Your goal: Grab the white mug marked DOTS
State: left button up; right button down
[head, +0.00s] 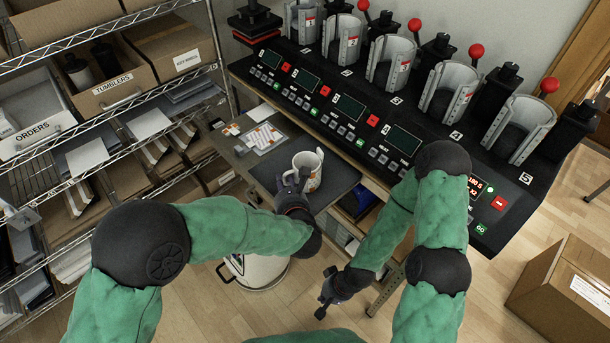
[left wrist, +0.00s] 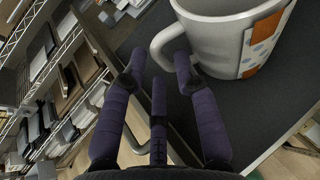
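A white mug (head: 310,166) with an orange patch and blue-grey dots stands upright on a dark mat (head: 345,172). In the left wrist view the mug (left wrist: 225,45) fills the upper right, its handle facing my fingers; its top is cut off. No DOTS lettering is readable. My left gripper (head: 290,182) is at the mug's near left side. In the left wrist view this gripper (left wrist: 160,62) is open, its fingertips around the handle, the right fingertip overlapping the handle; contact is unclear. My right gripper (head: 324,292) hangs low over the floor, its fingers spread and empty.
A black mug press (head: 345,105) with several clamps and red-knobbed levers stands behind. Wire shelving with boxes (head: 115,88) is at left. Papers (head: 262,138) lie left of the mug. A white bucket (head: 258,272) is below, and a cardboard box (head: 565,290) at right.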

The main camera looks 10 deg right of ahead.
pick_arm(q)
jog(key=shift+w+a+f, duration=0.1)
jog(key=shift+w+f, duration=0.05)
jog(key=shift+w, duration=0.15)
grip_shut()
